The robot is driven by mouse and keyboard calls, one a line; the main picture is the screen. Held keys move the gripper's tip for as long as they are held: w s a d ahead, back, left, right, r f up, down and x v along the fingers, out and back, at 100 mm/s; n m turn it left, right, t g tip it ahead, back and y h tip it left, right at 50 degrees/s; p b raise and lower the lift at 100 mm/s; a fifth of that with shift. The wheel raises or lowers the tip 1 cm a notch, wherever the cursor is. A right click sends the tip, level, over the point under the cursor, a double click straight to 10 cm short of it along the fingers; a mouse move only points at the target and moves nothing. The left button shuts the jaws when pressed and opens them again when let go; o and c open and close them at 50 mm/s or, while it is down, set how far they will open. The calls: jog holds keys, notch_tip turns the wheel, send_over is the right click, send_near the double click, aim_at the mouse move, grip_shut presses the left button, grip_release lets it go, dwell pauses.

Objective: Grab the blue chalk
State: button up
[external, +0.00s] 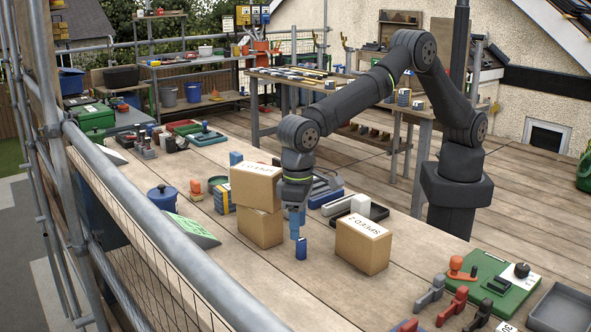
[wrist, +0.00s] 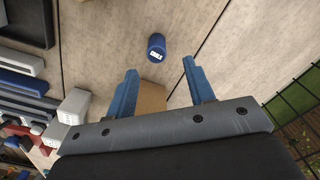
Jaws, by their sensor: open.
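The blue chalk (external: 301,248) is a small dark-blue cylinder standing upright on the wooden boards in the external view, just in front of the stacked boxes. It also shows in the wrist view (wrist: 155,43), with a white label, beyond the fingertips and between their lines. My gripper (external: 294,232) points down just above and slightly left of the chalk in the external view. In the wrist view its two blue fingers (wrist: 160,66) are spread apart, with nothing held between them. No contact with the chalk shows.
Two stacked cardboard boxes (external: 257,187) stand close behind and left of the chalk. Another box (external: 363,245) stands to its right. A black tray (external: 367,212) and grey bars lie behind. A scaffold rail (external: 165,232) runs along the near left edge. Boards in front of the chalk are clear.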

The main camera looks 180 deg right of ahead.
aim_at(301, 240)
jog(key=f, duration=0.2)
jog(key=a+f, duration=0.1)
jog(key=f, duration=0.1)
jog(key=shift+s+f, duration=0.15)
jog(key=shift+d+f, duration=0.1)
jog(key=shift+f, duration=0.35)
jog(key=c, duration=1.1)
jog(key=shift+o, duration=0.2)
